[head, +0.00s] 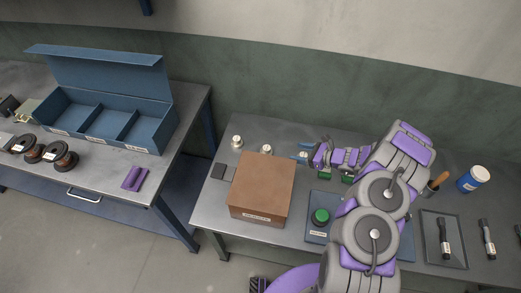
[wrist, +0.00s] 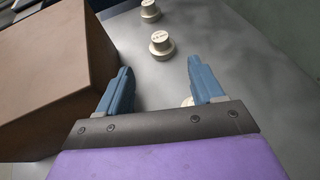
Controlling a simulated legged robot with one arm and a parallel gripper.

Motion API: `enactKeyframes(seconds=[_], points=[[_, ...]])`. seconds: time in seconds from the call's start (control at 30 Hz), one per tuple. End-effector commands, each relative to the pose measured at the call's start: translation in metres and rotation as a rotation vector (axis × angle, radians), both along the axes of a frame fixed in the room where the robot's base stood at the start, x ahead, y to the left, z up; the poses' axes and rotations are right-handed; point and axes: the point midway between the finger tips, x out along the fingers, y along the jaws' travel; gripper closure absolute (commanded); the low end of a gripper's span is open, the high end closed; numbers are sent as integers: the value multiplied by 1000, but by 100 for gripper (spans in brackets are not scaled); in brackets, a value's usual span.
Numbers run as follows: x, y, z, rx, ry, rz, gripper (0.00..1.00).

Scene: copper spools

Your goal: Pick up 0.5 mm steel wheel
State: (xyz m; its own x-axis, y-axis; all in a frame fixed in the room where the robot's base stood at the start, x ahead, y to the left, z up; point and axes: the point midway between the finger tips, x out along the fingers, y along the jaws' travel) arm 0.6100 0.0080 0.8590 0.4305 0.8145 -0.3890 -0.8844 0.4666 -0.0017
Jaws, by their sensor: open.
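Three small pale, knob-shaped wheels are near the back of the right table in the head view: the left one (head: 237,141), the middle one (head: 266,150) and one by my gripper (head: 302,152). Their labels are too small to read, so I cannot tell which is 0.5 mm. My gripper's blue fingers are open. In the wrist view, my gripper (wrist: 159,82) has nothing visibly held. A near wheel (wrist: 160,46) and a far wheel (wrist: 150,11) stand upright beyond the fingertips. The third wheel (wrist: 187,101) is mostly hidden beside the right finger.
A brown box (head: 262,187) stands close to the left finger. A green button (head: 320,216), a blue-and-white can (head: 473,179) and dark tools (head: 444,238) are on the same table. The left table holds a blue divided box (head: 105,124) and copper spools (head: 60,156).

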Motion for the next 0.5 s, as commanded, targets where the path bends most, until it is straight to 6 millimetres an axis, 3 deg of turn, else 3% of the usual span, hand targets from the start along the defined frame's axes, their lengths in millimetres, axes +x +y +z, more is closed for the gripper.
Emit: enactKeyframes(seconds=[0.17, 0.5], points=[[5, 6, -7, 4, 2, 2, 33], [33, 66, -33, -6, 0, 2, 33]])
